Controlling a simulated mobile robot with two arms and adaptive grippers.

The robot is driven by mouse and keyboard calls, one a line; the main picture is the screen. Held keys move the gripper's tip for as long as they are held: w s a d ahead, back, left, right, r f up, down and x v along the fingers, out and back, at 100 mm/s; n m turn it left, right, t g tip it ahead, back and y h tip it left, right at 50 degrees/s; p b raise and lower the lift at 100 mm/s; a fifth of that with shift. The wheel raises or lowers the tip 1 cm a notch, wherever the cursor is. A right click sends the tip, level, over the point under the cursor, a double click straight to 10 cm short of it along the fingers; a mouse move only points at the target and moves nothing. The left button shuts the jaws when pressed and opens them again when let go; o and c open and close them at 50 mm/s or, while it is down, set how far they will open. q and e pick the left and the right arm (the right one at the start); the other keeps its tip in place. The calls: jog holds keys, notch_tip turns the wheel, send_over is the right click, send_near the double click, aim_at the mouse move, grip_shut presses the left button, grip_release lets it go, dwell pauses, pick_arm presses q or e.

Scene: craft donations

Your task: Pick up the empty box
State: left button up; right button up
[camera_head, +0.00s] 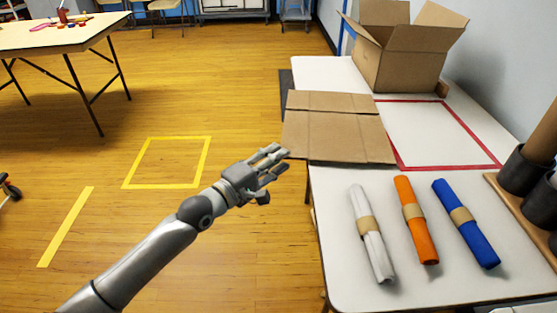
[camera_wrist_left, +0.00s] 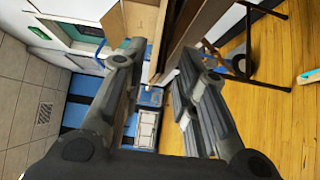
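An open cardboard box (camera_head: 405,55) with raised flaps stands at the far end of the white table (camera_head: 450,190). Its inside is mostly hidden, so I cannot see whether it holds anything. A flat, folded piece of cardboard (camera_head: 338,128) lies in front of it and overhangs the table's left edge. My left gripper (camera_head: 274,165) is left of the table, close to the flat cardboard's near left corner, and well short of the box. In the left wrist view its fingers (camera_wrist_left: 160,72) are spread with nothing held between them. My right gripper is not in view.
A red taped rectangle (camera_head: 447,166) marks the tabletop. White (camera_head: 371,232), orange (camera_head: 415,220) and blue (camera_head: 467,224) rolls lie at the near end. Dark cylindrical holders (camera_head: 522,172) stand at the right. The floor left of the table is open, with yellow tape (camera_head: 166,187).

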pick_arm(q)
jog(key=shift+x, duration=1.1)
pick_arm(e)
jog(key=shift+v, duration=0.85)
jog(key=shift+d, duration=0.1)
pick_arm(q)
grip_shut()
jog(key=shift+r, duration=0.2)
notch_tip(320, 180, up, 2)
jog(key=shift+r+p, duration=0.1)
jog(key=shift+p, duration=0.95)
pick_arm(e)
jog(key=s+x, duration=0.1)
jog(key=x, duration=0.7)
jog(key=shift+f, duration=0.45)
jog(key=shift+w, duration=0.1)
